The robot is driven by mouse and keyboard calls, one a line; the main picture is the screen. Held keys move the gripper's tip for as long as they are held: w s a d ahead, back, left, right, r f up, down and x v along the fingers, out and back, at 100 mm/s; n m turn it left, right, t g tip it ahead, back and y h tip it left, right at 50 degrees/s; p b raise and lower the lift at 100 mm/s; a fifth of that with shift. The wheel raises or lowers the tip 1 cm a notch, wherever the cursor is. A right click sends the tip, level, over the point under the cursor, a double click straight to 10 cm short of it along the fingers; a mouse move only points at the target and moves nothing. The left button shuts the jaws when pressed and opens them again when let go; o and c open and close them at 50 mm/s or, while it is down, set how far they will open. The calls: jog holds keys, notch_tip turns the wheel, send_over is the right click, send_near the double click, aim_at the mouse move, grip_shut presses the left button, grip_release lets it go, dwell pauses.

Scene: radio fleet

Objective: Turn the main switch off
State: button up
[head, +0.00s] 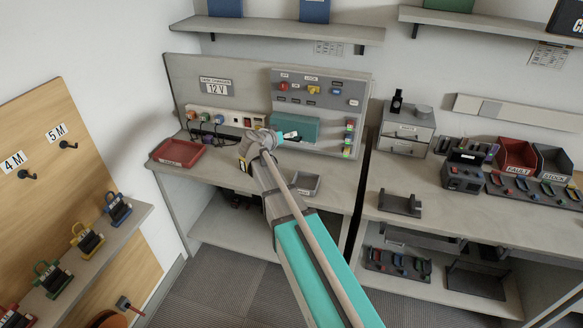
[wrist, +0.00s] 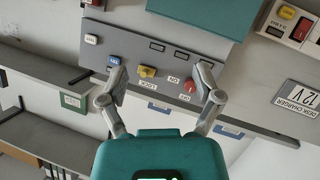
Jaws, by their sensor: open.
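An upright grey panel on the left bench carries a red control (head: 283,86), a yellow one (head: 313,90) and a blue one (head: 336,91). The wrist view shows this panel inverted, with the red control (wrist: 190,87), yellow control (wrist: 147,71) and blue control (wrist: 113,61). My gripper (wrist: 160,68) is open and empty. Its fingers span the row in the picture, the right finger close to the red control. Contact cannot be judged.
A teal box (head: 297,128) sits at the panel's lower part. A socket strip (head: 225,121) with red rockers is left of it, below the 12 V sign (head: 217,88). A red tray (head: 178,152) and a grey tray (head: 306,183) lie on the bench. A shelf (head: 275,29) hangs above.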

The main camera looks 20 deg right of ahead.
jog(key=s+f+g+y, duration=0.2)
jog(key=s+f, duration=0.4)
jog(key=s, duration=0.3)
jog(key=shift+a+f+n+g+y+b, duration=0.35)
jog(key=shift+n+g+y, duration=0.05)
jog(key=shift+g, duration=0.4)
jog(key=s+a+f+n+g+y, duration=0.2)
jog(key=s+a+f+y, duration=0.1)
jog(key=s, duration=0.6)
jog(key=s+a+f+n+g+y, duration=0.3)
jog(key=s+a+y, duration=0.2)
jog(key=s+a, duration=0.2)
jog(key=s, duration=0.2)
jog(key=shift+s, duration=0.4)
jog(key=shift+d+f, duration=0.1)
dwell(1.0)
